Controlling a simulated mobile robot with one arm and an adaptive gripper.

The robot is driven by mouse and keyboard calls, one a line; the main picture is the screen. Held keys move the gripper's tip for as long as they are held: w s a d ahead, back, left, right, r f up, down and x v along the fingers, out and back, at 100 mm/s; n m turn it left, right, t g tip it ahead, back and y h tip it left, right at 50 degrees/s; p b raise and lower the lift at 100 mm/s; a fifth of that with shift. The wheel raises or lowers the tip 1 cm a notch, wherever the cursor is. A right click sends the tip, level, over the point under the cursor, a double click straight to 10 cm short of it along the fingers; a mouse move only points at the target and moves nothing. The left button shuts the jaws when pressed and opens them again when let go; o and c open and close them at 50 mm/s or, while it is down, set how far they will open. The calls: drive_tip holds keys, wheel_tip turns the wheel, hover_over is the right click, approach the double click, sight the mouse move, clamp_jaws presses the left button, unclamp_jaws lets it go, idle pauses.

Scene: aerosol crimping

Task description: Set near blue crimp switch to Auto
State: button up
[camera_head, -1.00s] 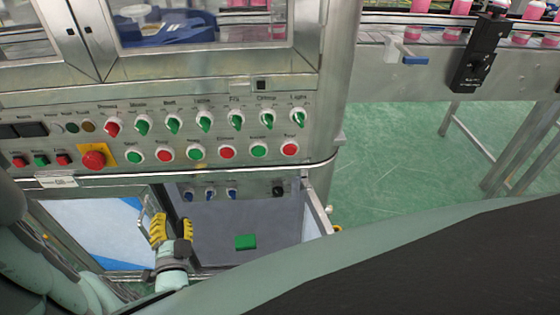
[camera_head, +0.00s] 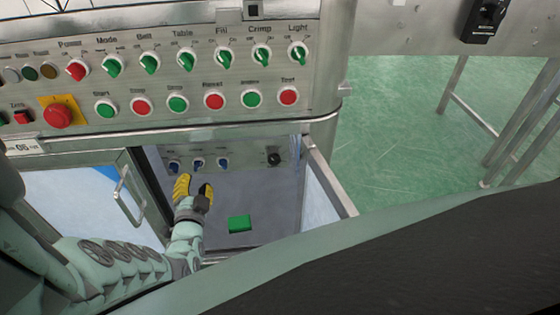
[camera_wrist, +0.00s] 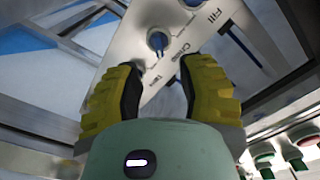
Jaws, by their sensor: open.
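Three small blue switches sit in a row on the panel inside the open lower cabinet. The middle one, seemingly the blue crimp switch (camera_head: 198,163), is just beyond my gripper (camera_head: 194,187). In the wrist view a blue knob (camera_wrist: 157,40) stands beside a label that seems to read Crimp, ahead of the gap between my fingers (camera_wrist: 160,75). My yellow-padded fingers are apart and hold nothing. The other blue switches are to the left (camera_head: 174,166) and right (camera_head: 222,163). I cannot read the crimp switch's setting.
A black knob (camera_head: 274,159) is farther right on the same panel. A green block (camera_head: 239,223) lies lower in the cabinet. The open door with its handle (camera_head: 130,195) is at left, another door edge (camera_head: 330,180) at right. The upper panel carries a green Crimp switch (camera_head: 262,56).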

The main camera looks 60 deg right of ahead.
sight(198, 169)
drive_tip(key=shift+b+x, duration=2)
drive_tip(key=shift+x, duration=1.5)
drive_tip(key=shift+s, duration=0.1)
drive_tip(key=shift+o, duration=0.4)
clamp_jaws()
